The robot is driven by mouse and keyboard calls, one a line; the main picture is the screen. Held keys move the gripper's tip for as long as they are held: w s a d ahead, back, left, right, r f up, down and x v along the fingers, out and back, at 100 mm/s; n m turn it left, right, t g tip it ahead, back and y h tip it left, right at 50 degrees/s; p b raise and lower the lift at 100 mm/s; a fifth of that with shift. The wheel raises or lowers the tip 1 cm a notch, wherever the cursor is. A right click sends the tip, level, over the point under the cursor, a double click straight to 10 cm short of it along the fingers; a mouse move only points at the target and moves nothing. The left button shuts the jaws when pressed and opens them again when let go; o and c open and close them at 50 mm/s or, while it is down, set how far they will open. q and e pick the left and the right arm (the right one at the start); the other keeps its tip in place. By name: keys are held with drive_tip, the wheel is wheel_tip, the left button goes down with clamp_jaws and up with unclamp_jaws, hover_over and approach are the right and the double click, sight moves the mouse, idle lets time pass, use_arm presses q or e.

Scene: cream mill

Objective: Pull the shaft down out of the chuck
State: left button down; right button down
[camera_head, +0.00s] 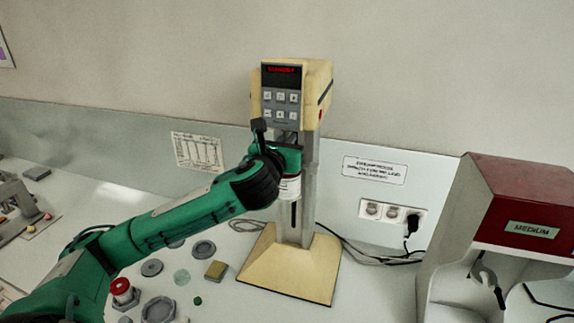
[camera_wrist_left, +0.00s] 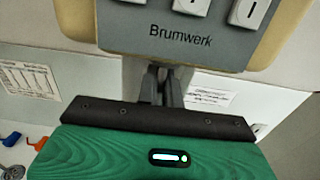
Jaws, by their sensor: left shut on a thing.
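The cream mill's motor head (camera_head: 291,95) sits on top of a grey column (camera_head: 309,185) on a cream base (camera_head: 290,268). My left gripper (camera_head: 287,147) is just below the motor head, in front of the column. It is shut on the shaft, which my gripper and wrist mostly hide. In the left wrist view the dark fingers (camera_wrist_left: 166,86) are close together under the head's grey front panel (camera_wrist_left: 180,28). The chuck is hidden behind my gripper, so I cannot tell how far the shaft sits in it. My right gripper is not in view.
A red and grey machine marked MEDIUM (camera_head: 510,215) stands at the right. Several discs and small parts, with a red-topped knob (camera_head: 122,290), lie left of the base. Cables (camera_head: 375,258) run behind it to a wall socket (camera_head: 391,212). The bench just right of the base is clear.

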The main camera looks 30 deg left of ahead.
use_arm(q)
drive_tip(key=shift+f, duration=0.45)
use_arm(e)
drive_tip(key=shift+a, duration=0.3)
use_arm(q)
drive_tip(key=c, duration=1.1)
unclamp_jaws()
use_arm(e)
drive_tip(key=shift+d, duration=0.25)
use_arm(q)
drive_tip(key=shift+s, duration=0.1)
drive_tip(key=shift+p+v, duration=0.35)
drive_tip(key=shift+v, duration=1.35)
drive_tip(key=shift+p+v, duration=0.3)
drive_tip(key=shift+v, duration=1.95)
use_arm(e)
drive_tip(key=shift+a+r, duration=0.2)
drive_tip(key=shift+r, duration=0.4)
use_arm(q)
drive_tip(key=shift+f, duration=0.1)
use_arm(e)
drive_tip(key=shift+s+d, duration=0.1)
